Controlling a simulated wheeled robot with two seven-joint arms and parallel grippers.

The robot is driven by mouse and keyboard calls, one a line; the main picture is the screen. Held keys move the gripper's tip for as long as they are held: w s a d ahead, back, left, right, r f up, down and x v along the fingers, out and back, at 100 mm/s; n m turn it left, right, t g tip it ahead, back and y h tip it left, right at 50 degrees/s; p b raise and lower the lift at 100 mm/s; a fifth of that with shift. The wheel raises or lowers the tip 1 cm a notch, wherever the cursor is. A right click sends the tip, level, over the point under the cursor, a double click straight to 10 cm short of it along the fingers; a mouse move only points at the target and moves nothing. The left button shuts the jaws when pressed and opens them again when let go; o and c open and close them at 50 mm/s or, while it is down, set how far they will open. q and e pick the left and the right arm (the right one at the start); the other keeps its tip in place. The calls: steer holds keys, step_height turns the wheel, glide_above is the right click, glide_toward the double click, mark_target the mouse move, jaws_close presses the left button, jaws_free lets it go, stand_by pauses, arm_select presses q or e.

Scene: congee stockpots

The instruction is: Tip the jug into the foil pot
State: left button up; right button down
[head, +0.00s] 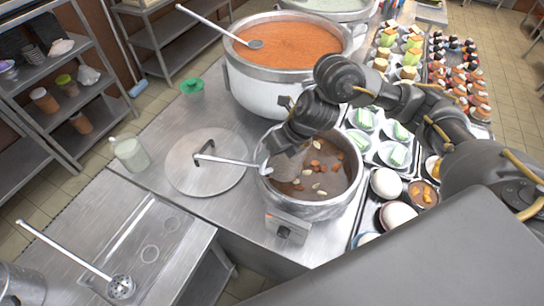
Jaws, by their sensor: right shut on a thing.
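My right gripper (281,142) reaches in from the right over a shiny metal pot (345,205) of brown broth with orange and pale pieces, probably the foil pot. The gripper points down and is shut. Just below it, at the pot's left inner side, is a greyish shape (287,166), which seems to be the thing held; I cannot tell whether it is a jug. The jaws are mostly hidden by the wrist. A pale, whitish jug-like container (130,153) stands upright at the counter's left edge, apart from the gripper. My left gripper is out of view.
A ladle handle (228,161) crosses the pot's left rim above a flat lid (207,178). A large pot (262,93) of orange congee stands behind. A green container (192,87) is beside it. Trays of bowls (390,183) crowd the right.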

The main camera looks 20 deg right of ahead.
steer(key=shift+w+d+r+y+b, duration=0.1)
steer(key=shift+d+r+y+b, duration=0.2)
steer(key=shift+r+y+b, duration=0.55)
steer(key=shift+w+d+r+m+g+y+b, duration=0.2)
steer(key=shift+d+m+g+y+b, duration=0.25)
steer(key=shift+y+b, duration=0.55)
steer(key=shift+w+d+f+m+g+y+b, duration=0.1)
steer(key=shift+w+d+f+m+y+b, duration=0.35)
steer(key=shift+d+y+b, duration=1.7)
steer(key=shift+w+d+f+m+g+y+b, duration=0.1)
steer(key=shift+w+d+f+m+y+b, duration=0.7)
steer(key=shift+b, duration=2.5)
steer(key=shift+d+f+m+g+y+b, duration=0.1)
steer(key=shift+d+f+m+y+b, duration=0.15)
steer(key=shift+d+y+b, duration=2)
steer(key=shift+a+b, duration=0.35)
steer(key=shift+b, duration=0.3)
steer(key=shift+w+d+r+m+y+b, duration=0.1)
steer(key=shift+w+d+m+y+b, duration=0.15)
steer(key=shift+d+y, duration=0.2)
steer(key=shift+w+d+r+m+y+b, duration=0.1)
steer(key=shift+d+m+y+b, duration=0.15)
steer(key=shift+d, duration=0.35)
